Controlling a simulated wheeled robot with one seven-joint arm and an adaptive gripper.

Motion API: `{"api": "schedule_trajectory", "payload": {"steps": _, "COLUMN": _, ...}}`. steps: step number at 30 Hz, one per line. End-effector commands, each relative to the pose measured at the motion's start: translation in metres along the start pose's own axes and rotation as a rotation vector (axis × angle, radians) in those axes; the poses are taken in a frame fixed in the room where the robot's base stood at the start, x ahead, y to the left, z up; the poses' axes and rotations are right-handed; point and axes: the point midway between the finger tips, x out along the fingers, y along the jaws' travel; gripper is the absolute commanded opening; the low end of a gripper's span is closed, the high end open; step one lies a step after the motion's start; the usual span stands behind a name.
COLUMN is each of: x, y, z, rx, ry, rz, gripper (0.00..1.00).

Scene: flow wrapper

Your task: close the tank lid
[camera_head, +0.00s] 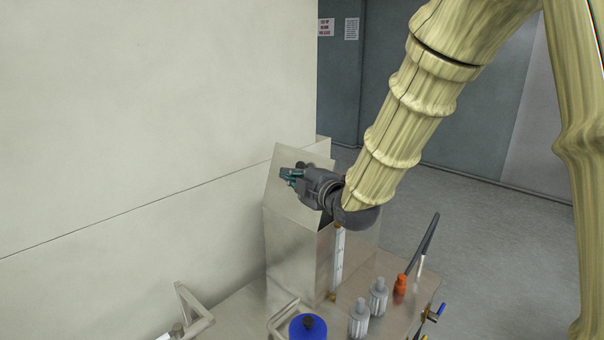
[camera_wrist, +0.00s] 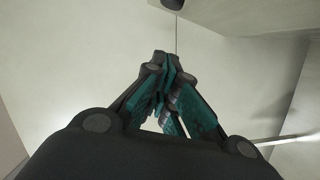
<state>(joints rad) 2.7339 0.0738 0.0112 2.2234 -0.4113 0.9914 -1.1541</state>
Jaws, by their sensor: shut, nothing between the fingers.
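The tank (camera_head: 295,252) is a grey metal box standing on the steel table against the pale wall panel. Its lid (camera_head: 285,193) is a flat metal plate, tilted up steeply and standing open above the box. My gripper (camera_head: 287,174) is in front of the lid's upper part in the head view, with my arm reaching in from the upper right. In the wrist view my gripper (camera_wrist: 165,65) has its dark and teal fingers brought together with nothing between them. I cannot tell whether the gripper touches the lid. My wrist hides the tank's upper right part.
A sight gauge (camera_head: 338,262) stands upright at the tank's right front edge. Two grey bottles (camera_head: 368,308), a blue-lidded container (camera_head: 308,327) and an orange-based tool (camera_head: 401,284) stand on the table (camera_head: 240,308). Metal handles (camera_head: 191,308) rise at the front left. Open floor lies to the right.

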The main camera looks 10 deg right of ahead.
Motion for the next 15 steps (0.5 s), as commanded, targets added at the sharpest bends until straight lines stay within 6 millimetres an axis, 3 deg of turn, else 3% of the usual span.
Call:
{"api": "schedule_trajectory", "payload": {"steps": 12, "x": 0.053, "y": 0.003, "z": 0.001, "rx": 0.002, "ry": -0.002, "rz": 0.0, "gripper": 0.0}}
{"api": "schedule_trajectory", "payload": {"steps": 15, "x": 0.054, "y": 0.004, "z": 0.016, "rx": 0.004, "ry": -0.006, "rz": 0.001, "gripper": 0.0}}
